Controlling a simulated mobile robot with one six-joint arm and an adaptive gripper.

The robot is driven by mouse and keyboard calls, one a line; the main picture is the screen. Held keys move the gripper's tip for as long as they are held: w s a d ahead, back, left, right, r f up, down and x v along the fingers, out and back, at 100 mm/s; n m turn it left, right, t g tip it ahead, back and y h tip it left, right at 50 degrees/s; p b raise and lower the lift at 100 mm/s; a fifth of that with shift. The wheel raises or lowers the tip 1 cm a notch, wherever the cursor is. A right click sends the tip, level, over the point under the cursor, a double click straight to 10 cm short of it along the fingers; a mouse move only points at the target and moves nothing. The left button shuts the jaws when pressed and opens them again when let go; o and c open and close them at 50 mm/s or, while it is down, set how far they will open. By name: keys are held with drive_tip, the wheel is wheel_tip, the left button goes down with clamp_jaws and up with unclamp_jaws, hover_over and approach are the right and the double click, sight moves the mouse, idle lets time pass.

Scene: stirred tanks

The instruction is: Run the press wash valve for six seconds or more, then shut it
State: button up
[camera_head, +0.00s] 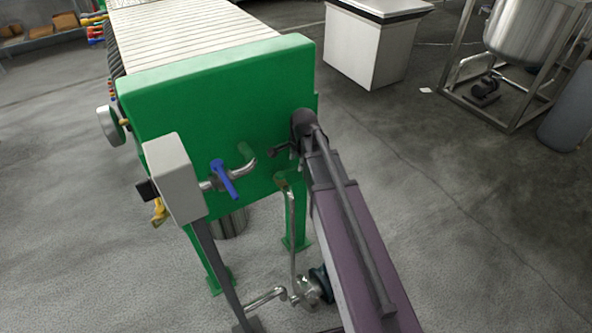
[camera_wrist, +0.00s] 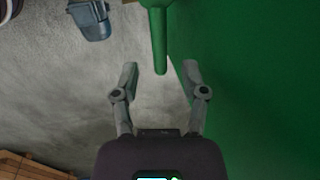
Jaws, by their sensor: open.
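A green filter press (camera_head: 190,95) stands at the left of the head view. On its end plate is a pipe valve with a blue lever (camera_head: 222,178). A small green handle (camera_head: 288,180) sits at the top of a thin pipe, right of the blue lever. No label shows which is the wash valve. My gripper (camera_head: 285,151) is by the plate's right edge, small and partly hidden. In the wrist view my gripper (camera_wrist: 160,66) is open. A green bar with a rounded end (camera_wrist: 160,38) reaches between the fingertips; contact cannot be told.
A grey box on a post (camera_head: 174,178) stands left of the blue lever. A pump (camera_head: 312,288) with pipework is low on the floor. A white cabinet (camera_head: 370,45) and a steel tank (camera_head: 535,28) stand behind. Open floor lies right.

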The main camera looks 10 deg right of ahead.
drive_tip(key=shift+w+a+f+b, duration=0.1)
drive_tip(key=shift+w+f+b, duration=0.05)
drive_tip(key=shift+f+b, duration=0.4)
drive_tip(key=shift+w+f+b, duration=0.1)
drive_tip(key=shift+f+b, duration=0.2)
drive_tip(key=shift+f, duration=0.35)
clamp_jaws()
